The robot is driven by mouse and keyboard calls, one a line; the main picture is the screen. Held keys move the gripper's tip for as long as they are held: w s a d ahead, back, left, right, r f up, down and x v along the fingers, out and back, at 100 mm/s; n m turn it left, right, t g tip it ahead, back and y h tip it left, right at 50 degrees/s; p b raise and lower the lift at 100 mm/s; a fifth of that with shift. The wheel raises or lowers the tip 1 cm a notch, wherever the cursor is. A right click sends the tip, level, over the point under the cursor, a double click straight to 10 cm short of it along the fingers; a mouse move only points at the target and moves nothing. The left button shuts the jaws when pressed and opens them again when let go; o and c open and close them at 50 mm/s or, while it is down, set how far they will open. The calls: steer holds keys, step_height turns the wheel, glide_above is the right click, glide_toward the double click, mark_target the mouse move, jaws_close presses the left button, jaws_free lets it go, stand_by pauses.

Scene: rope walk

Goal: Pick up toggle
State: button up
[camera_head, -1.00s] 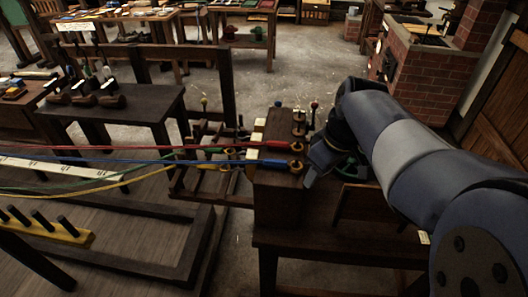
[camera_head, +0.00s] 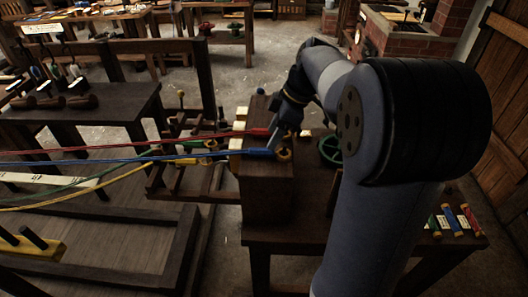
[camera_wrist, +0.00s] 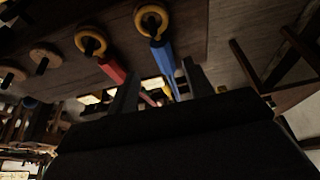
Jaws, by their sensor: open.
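A dark wooden block (camera_head: 268,182) stands at the near end of the stretched ropes. A blue sleeve (camera_head: 262,153) and a red sleeve (camera_head: 258,132) end at it, and the wrist view shows a yellow-brown ring at each end, on the blue one (camera_wrist: 151,19) and the red one (camera_wrist: 91,41). Small round-headed wooden pieces (camera_wrist: 45,57) show farther left there. Which piece is the toggle, I cannot tell. My gripper (camera_wrist: 160,86) is open, its fingers on either side of the blue sleeve's line, apart from the rings. In the head view my gripper (camera_head: 280,132) is over the block and partly hides its top.
A green wheel (camera_head: 330,150) sits right of the block. Several coloured cylinders (camera_head: 451,221) lie at the table's right. A dark bench (camera_head: 100,105) with wooden pieces stands at left. Floor behind is partly clear.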

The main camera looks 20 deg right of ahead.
mark_target(265, 149)
steer(key=x, duration=0.2)
steer(key=p+x, duration=0.1)
steer(key=x, duration=0.2)
steer(key=shift+s+a, duration=0.15)
steer(key=shift+s, duration=0.05)
steer(key=shift+c, duration=0.2)
steer(key=c, duration=0.9)
